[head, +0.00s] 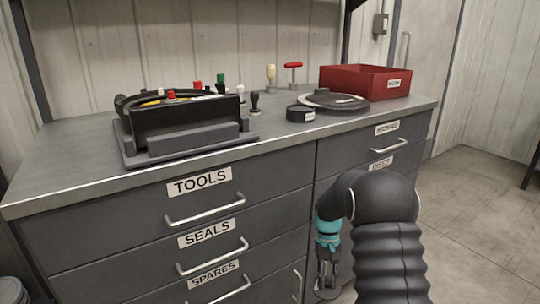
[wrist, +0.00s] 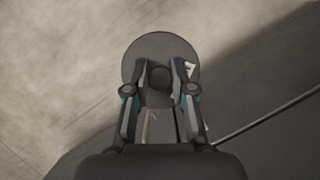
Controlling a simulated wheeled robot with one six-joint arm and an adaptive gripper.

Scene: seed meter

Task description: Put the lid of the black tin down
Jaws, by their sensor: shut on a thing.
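My gripper (wrist: 160,77) is shut on the dark knob of a round, dark grey lid (wrist: 146,48) in the wrist view. A small pale label shows at the lid's right edge, partly behind a finger. On the worktop stands a small round black tin (head: 300,114) with a pale label. I cannot tell whether it is open on top.
The grey worktop (head: 70,165) has clear room along its front edge. A dark round plate (head: 347,104) lies beside the tin, before a red box (head: 365,80). Stamps and a red-handled tool (head: 293,70) stand behind. Drawer handles (head: 205,210) stick out.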

